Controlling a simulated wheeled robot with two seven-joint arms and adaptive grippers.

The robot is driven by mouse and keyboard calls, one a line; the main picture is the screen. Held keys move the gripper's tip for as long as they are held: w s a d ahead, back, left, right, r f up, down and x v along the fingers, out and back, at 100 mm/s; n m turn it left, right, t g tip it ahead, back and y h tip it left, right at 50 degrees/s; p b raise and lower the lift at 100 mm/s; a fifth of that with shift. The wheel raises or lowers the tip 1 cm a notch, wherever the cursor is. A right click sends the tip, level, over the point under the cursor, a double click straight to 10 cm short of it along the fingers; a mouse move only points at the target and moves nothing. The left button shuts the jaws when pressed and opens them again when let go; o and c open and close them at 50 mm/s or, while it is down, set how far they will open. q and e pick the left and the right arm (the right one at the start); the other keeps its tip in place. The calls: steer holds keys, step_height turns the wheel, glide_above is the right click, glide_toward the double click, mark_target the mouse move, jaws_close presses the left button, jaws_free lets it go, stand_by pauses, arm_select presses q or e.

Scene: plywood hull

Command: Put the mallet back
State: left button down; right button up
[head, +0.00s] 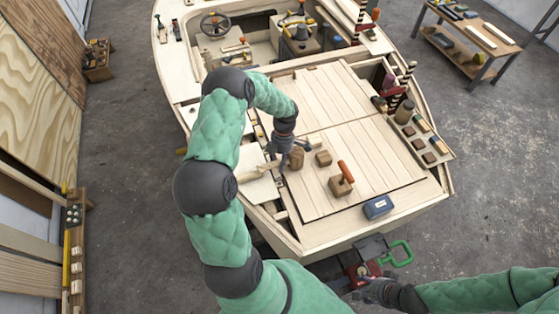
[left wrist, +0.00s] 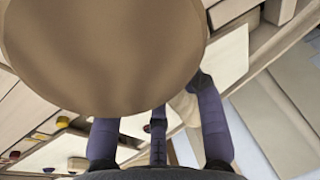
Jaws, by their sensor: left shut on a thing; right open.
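My left gripper (head: 286,155) is shut over the left edge of the plank deck of the plywood boat. It holds what looks like the mallet (head: 297,159), whose brown rounded wooden head shows at the fingers. In the left wrist view the mallet's round tan face (left wrist: 105,50) fills the upper left, in front of the dark fingers (left wrist: 160,130). I cannot tell clearly where its handle runs. My right gripper (head: 372,284) is open at the bottom, by a red tool with a green loop handle (head: 399,254), behind the stern.
A tray of small blocks (head: 425,140) lies along the right edge. A workbench (head: 480,45) stands at the upper right.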

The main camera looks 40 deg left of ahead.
arm_select(q)
steer(key=shift+f, duration=0.15)
stand_by(0.4)
steer(key=c, duration=0.7)
jaws_free()
steer(key=v, duration=1.2)
